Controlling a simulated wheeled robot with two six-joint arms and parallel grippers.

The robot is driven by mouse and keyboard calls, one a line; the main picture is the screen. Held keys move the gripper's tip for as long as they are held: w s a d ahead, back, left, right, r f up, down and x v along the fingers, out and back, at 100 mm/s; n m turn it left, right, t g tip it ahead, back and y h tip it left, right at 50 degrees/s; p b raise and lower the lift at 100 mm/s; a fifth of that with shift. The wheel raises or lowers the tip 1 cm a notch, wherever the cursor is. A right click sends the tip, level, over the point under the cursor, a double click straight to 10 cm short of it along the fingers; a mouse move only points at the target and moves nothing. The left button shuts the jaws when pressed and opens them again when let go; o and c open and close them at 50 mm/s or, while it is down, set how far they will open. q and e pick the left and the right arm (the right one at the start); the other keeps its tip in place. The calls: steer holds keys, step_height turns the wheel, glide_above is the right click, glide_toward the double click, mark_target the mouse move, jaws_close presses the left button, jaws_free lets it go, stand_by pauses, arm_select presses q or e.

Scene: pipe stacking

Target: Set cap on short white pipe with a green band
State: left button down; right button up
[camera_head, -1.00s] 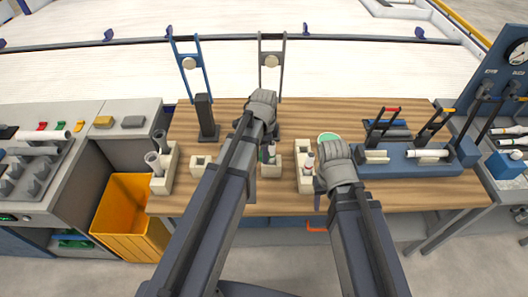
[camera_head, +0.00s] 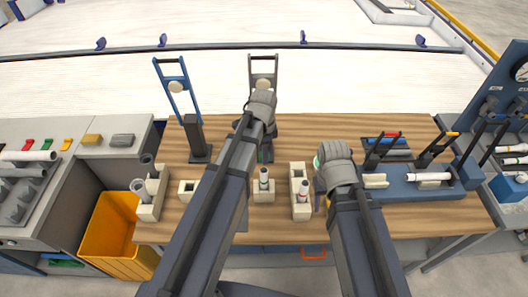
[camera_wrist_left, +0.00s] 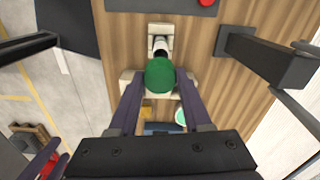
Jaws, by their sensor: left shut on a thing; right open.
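My left gripper (camera_head: 266,154) is shut on a dark green cap (camera_head: 266,150). The cap shows as a round green top between the fingers in the left wrist view (camera_wrist_left: 160,75). A short white pipe (camera_head: 264,178) with a dark band stands upright in a small beige holder (camera_head: 264,195). The cap is above and beyond it in the head view, apart from it. The band's green cannot be made out. My right gripper (camera_head: 319,196) is open, beside the beige holder (camera_head: 301,212) at right; its fingertips are partly hidden by the arm.
A white pipe with a pinkish band (camera_head: 303,191) stands in the right holder. A beige block (camera_head: 187,190) and a holder with grey pipes (camera_head: 150,211) are at left.

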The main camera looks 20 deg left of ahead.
mark_target(264, 170)
arm_select(q)
steer(key=shift+w+f+b, duration=0.1)
steer(key=shift+f+b, duration=0.35)
steer(key=shift+f, duration=0.2)
step_height(264, 170, down, 5)
steer(key=b, duration=0.5)
steer(key=shift+f+b, duration=1.05)
steer(key=shift+b, duration=0.05)
stand_by(2.9)
jaws_free()
stand_by(0.7)
steer(key=shift+r, duration=0.2)
steer(key=shift+r+p, duration=3.35)
steer(key=shift+p, duration=0.2)
